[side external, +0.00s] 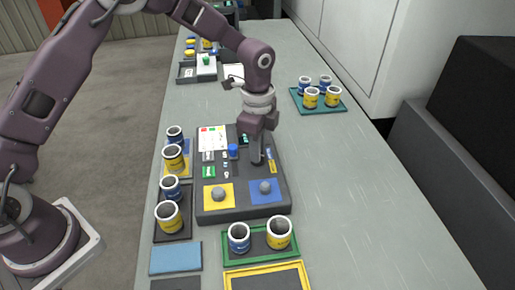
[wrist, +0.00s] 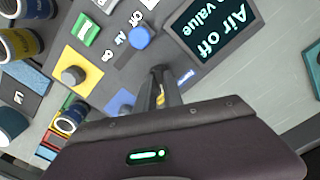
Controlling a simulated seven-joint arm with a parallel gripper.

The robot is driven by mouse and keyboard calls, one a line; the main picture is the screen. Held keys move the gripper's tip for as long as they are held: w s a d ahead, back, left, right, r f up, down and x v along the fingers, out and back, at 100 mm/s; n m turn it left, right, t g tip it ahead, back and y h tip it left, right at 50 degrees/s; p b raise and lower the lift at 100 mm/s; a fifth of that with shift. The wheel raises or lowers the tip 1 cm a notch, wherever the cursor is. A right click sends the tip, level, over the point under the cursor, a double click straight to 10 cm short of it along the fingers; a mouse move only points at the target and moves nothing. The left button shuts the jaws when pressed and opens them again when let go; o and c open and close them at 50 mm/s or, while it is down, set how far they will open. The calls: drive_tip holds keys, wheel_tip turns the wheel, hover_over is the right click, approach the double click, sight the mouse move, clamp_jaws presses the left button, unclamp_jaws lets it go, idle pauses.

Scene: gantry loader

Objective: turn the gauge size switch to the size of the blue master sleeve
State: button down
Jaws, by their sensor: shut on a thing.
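The dark gauge panel (side external: 240,208) lies on the bench, with a yellow pad, a blue pad and grey knobs. My gripper (side external: 257,161) points down at its right part. In the wrist view my gripper (wrist: 160,77) is shut on a small part, seemingly the size switch, mostly hidden between the fingers. A yellow mark and a blue mark show beside the fingers; the switch's setting cannot be read. Several blue-banded and yellow-banded sleeves stand left of the panel, including a blue-banded sleeve (side external: 171,188). I cannot tell which is the blue master.
A blue knob (wrist: 140,38) sits close to my fingers, near a display (wrist: 218,30) reading "Air off". A green tray (side external: 230,259) with two sleeves stands in front of the panel. A teal tray (side external: 335,108) holds several more.

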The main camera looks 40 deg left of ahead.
drive_tip(key=n, duration=0.3)
drive_tip(key=shift+n, duration=0.3)
drive_tip(key=n, duration=0.3)
drive_tip(key=shift+n, duration=0.4)
drive_tip(key=n, duration=0.5)
drive_tip(key=shift+n, duration=0.4)
drive_tip(key=shift+w+r+n, duration=0.1)
drive_tip(key=shift+n, duration=0.2)
drive_tip(key=c, duration=1.5)
unclamp_jaws()
drive_tip(key=shift+o, duration=0.2)
